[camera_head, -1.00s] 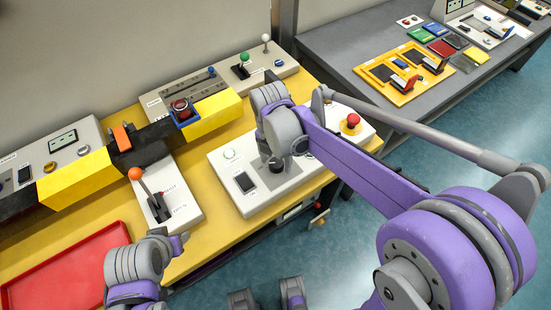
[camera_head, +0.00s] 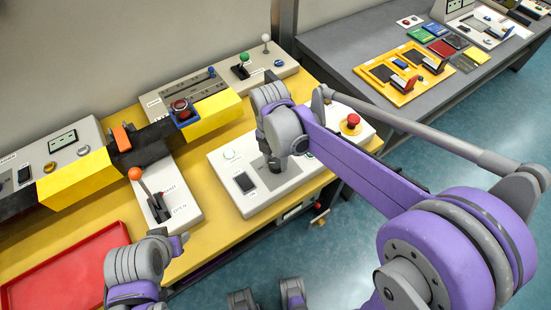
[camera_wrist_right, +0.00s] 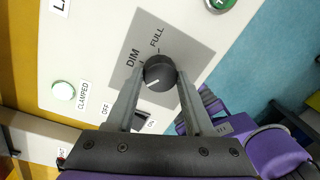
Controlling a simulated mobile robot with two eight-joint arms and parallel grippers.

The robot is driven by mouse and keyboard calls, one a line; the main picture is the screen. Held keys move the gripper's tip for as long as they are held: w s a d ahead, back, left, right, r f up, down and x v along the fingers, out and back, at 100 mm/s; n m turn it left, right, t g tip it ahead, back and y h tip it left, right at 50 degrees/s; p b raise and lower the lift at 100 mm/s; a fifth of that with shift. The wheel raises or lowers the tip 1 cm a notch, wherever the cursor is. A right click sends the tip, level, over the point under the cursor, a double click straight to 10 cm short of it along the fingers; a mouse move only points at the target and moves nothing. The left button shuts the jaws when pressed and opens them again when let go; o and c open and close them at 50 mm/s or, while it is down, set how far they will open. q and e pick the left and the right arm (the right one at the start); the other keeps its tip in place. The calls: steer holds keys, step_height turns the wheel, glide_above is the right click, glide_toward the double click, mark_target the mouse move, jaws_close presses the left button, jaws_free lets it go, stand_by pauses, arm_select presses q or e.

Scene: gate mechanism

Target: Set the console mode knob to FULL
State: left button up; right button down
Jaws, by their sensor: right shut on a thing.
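The mode knob (camera_wrist_right: 159,72) is a round dark knob on a grey plate of the white console (camera_head: 237,205). The labels DIM (camera_wrist_right: 132,57) and FULL (camera_wrist_right: 157,38) are printed beyond it in the right wrist view. A white line on its top lies on the side away from FULL; I cannot tell the exact setting. My right gripper (camera_wrist_right: 160,82) is shut on the knob, one finger on each side. In the head view my right gripper (camera_head: 273,164) hides the knob. My left arm shows at the lower left, but its fingers do not show.
An orange-tipped lever (camera_head: 135,174) stands left of the console. A red tray (camera_head: 75,270) lies at the lower left.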

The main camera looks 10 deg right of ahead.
steer(key=m, duration=0.5)
steer(key=shift+m, duration=0.4)
steer(key=m, duration=0.6)
steer(key=shift+d+y, duration=0.1)
steer(key=shift+y, duration=0.3)
steer(key=m, duration=0.5)
steer(key=shift+w+m+b, duration=0.1)
steer(key=shift+m+b, duration=0.2)
steer(key=m, duration=0.5)
steer(key=shift+d+m+y, duration=0.1)
steer(key=shift+m+y, duration=0.2)
steer(key=shift+c, duration=1.4)
jaws_free()
step_height(320, 180, up, 11)
steer(key=shift+d+p, duration=0.35)
steer(key=shift+p, duration=0.1)
